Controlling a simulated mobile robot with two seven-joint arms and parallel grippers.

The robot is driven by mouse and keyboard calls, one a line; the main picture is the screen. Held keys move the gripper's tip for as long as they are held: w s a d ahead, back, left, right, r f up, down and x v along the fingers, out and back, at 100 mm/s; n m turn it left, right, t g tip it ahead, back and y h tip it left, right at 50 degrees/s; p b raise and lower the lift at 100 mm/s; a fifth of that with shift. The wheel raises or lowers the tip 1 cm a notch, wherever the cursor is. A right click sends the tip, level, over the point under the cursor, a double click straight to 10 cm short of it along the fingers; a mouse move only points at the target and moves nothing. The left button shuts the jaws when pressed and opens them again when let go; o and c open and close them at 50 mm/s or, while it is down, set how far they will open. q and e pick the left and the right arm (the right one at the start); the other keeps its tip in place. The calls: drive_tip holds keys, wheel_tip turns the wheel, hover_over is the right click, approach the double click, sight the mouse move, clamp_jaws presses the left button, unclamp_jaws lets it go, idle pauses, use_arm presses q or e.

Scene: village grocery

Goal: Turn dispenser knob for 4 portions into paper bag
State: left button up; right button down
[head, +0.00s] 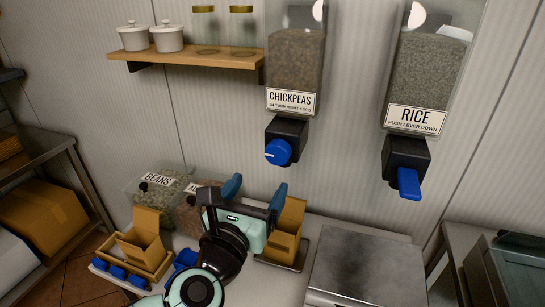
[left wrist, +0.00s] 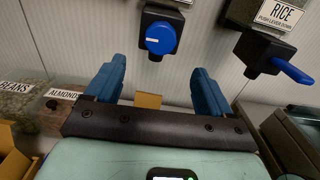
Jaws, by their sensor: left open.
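The chickpeas dispenser (head: 295,62) hangs on the wall, with a round blue knob (head: 278,152) on its black outlet; the white mark on the knob lies roughly level. The knob also shows in the left wrist view (left wrist: 160,38). An open brown paper bag (head: 288,237) stands on a small tray on the counter below the dispenser, partly hidden by my left gripper. My left gripper (head: 255,191) is open and empty, pointing up below the knob and apart from it. In the left wrist view the knob shows above and between the fingers (left wrist: 158,82). My right gripper is not in view.
A rice dispenser (head: 428,80) with a blue lever (head: 409,184) hangs to the right. Bins of beans (head: 158,190) and almonds stand at the left back. A wooden tray (head: 128,262) holds another brown bag and blue pieces. A metal plate (head: 365,262) lies at right.

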sight(276, 158)
use_arm(q)
drive_tip(key=x, duration=1.1)
drive_tip(key=shift+w+f+p, duration=0.1)
drive_tip(key=shift+p, duration=0.25)
drive_tip(key=c, duration=1)
